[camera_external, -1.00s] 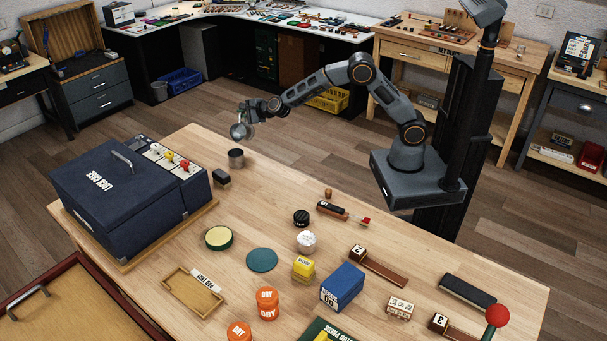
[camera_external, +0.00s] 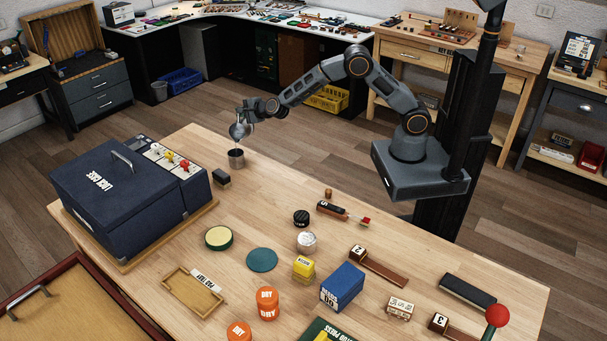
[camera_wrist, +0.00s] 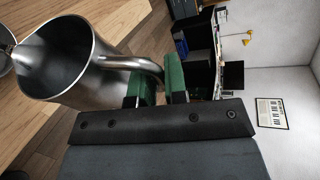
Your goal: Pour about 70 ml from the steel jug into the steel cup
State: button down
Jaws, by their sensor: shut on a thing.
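The steel jug (camera_external: 239,131) is held in the air just above the steel cup (camera_external: 236,160), tilted with its mouth turned down toward it. The cup stands upright near the far edge of the wooden table. My gripper (camera_external: 250,110) is shut on the jug's handle. In the wrist view the green fingers of my gripper (camera_wrist: 158,83) close around the handle, and the jug (camera_wrist: 68,58) shows its open mouth. Part of the cup (camera_wrist: 5,52) shows at the left edge. A thin pale streak seems to run between jug and cup; the liquid level in the cup cannot be seen.
A small dark block (camera_external: 221,178) lies close to the cup. The large dark blue case (camera_external: 125,190) with coloured knobs stands to the left. Several pots, boxes and tools are spread nearer the camera. The table right of the cup is clear.

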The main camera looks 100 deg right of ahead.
jog(key=shift+a+r+p, duration=0.25)
jog(key=shift+a+p, duration=0.05)
jog(key=shift+p, duration=0.3)
dwell(0.5)
jog(key=shift+w+a+r+n+h+p, duration=0.25)
jog(key=shift+a+n+h+p, duration=0.1)
jog(key=shift+a+p, duration=0.2)
jog(key=shift+w+a+r+n+h+p, duration=0.25)
jog(key=shift+a+n+p, duration=0.15)
jog(key=shift+a, duration=0.25)
dwell(0.5)
